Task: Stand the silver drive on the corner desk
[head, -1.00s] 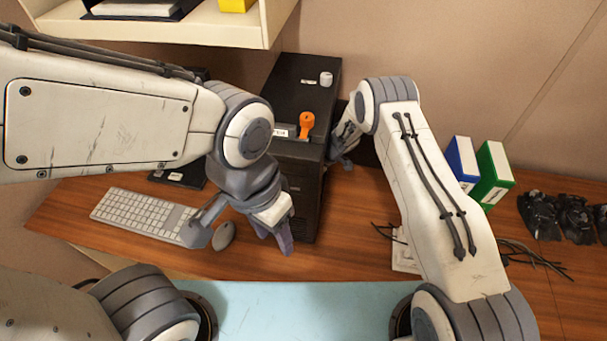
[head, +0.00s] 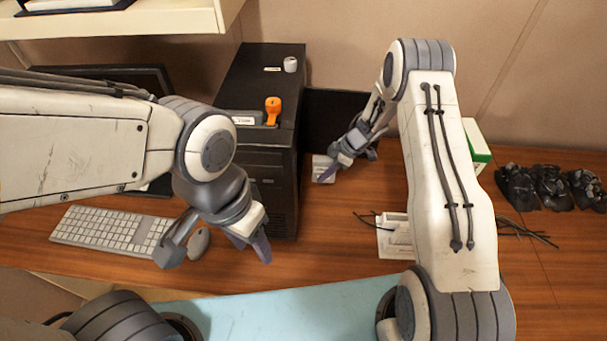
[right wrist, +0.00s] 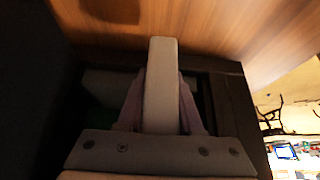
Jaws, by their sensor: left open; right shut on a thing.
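The silver drive (right wrist: 161,85) is a pale grey block seen narrow side on, between the fingers of my right gripper (right wrist: 160,110) in the right wrist view. In the head view my right gripper (head: 345,162) is right of the black computer tower, shut on the drive (head: 323,168), which shows as a small pale piece at the fingertips. Whether the drive touches the wooden desk (head: 330,220) cannot be told. My left gripper (head: 215,250) is open and empty, in front of the tower near the mouse.
The black tower (head: 262,85) carries an orange-handled item (head: 272,108) and a small white cylinder (head: 290,64). A keyboard (head: 110,230) and mouse (head: 199,242) lie left.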

